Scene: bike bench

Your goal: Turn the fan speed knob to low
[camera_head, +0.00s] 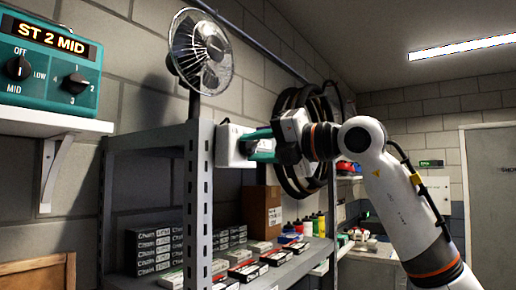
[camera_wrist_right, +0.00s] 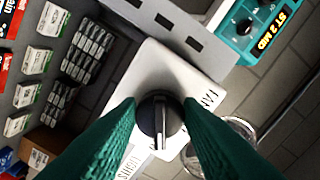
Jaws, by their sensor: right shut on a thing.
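My right gripper (camera_head: 258,145) reaches left to a white box (camera_head: 229,146) beside the shelf post. In the right wrist view its green fingers (camera_wrist_right: 160,105) are shut on a round black knob (camera_wrist_right: 160,120) on this box, one finger on each side. The knob's pale pointer line runs toward the bottom of the picture. A teal control unit (camera_head: 45,85) at the upper left has a display reading ST 2 MID. Its black knob (camera_head: 18,68) has OFF, LOW and MID marks. My left gripper is not in view.
A metal shelf (camera_head: 196,200) with several small boxes stands below and left of the gripper. A wire-cage fan (camera_head: 200,52) is above it. The teal unit sits on a white wall shelf (camera_head: 25,122).

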